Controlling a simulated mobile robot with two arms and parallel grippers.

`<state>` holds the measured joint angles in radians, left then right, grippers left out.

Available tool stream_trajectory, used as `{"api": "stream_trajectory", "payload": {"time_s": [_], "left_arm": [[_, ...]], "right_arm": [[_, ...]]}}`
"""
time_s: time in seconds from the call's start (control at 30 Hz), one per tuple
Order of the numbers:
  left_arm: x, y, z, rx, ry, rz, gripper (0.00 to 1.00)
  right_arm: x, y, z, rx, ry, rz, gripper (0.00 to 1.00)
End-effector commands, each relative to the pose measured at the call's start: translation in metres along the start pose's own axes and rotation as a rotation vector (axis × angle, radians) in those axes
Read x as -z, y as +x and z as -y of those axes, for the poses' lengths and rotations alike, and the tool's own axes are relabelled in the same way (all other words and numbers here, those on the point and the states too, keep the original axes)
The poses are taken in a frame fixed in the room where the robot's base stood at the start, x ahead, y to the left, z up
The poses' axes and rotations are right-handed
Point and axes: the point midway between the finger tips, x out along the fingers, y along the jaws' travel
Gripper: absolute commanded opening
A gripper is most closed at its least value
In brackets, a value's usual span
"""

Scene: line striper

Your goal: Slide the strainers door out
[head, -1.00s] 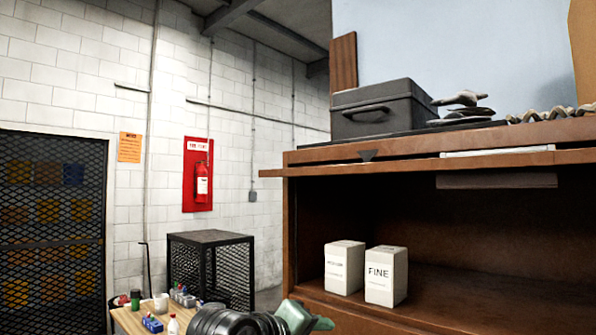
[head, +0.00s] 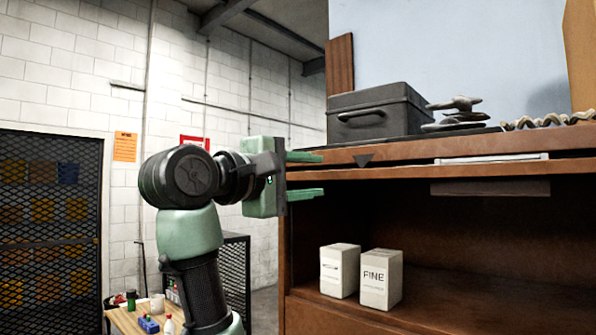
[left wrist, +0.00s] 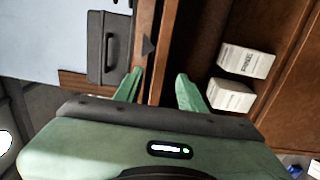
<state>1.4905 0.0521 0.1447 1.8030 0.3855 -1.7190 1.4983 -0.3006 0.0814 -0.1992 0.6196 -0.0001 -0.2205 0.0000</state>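The strainers door shows as a thin brown horizontal panel edge (head: 400,172) above the open cabinet compartment; the rest of it is hidden inside. Two white strainer boxes, one marked FINE (head: 381,279) and one with an unclear label (head: 340,270), stand in the compartment. My left gripper (head: 320,175) is open at the cabinet's left front, one finger above the panel edge and one below. In the left wrist view, brown strips pass between the open fingers (left wrist: 157,90); I cannot tell whether they touch. My right gripper is out of view.
A dark grey box (head: 375,110) and stacked dark items (head: 455,115) sit on the cabinet top. A low wooden table (head: 130,320) with small bottles stands at lower left, by a black mesh stand (head: 236,270).

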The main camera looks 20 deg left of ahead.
Motion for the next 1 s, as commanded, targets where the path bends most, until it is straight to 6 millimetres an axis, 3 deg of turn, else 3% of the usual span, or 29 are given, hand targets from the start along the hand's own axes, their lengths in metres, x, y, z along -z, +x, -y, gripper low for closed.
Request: {"api": "stream_trajectory", "payload": {"time_s": [0.5, 0.97, 1.0], "left_arm": [[0.0, 0.055, -0.001, 0.001, 0.0, 0.0, 0.4], [0.0, 0.061, 0.0, -0.001, 0.001, -0.001, 0.4], [0.0, 0.061, 0.0, -0.001, 0.001, -0.001, 0.32]], "right_arm": [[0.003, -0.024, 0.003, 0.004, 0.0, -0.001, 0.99], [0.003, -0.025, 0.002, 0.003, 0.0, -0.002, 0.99], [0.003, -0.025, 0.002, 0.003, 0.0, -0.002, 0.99]]}}
